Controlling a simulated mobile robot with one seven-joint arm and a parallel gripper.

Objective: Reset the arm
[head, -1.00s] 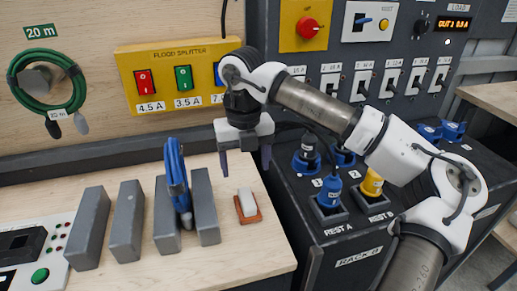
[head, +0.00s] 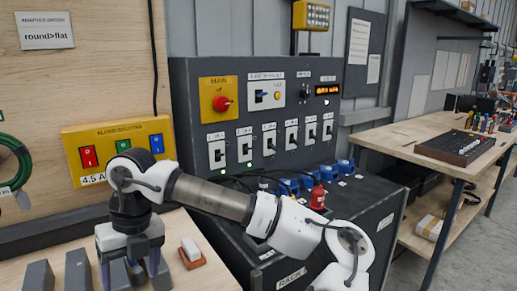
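My gripper (head: 130,272) is at the lower left of the head view, over the wooden bench by the grey upright blocks (head: 78,270). Its two fingers point down and stand apart, with nothing visible held between them. The gripper body and fingers hide part of the blocks. My arm runs from it to the lower right, across the front of the black rack.
A white block on a reddish-brown base (head: 191,251) lies right of the gripper. The switch panel (head: 272,120) stands behind the black rack (head: 300,262), which holds blue connectors and a red plug (head: 318,198). At right is another workbench (head: 400,140) with a dark tray (head: 455,147).

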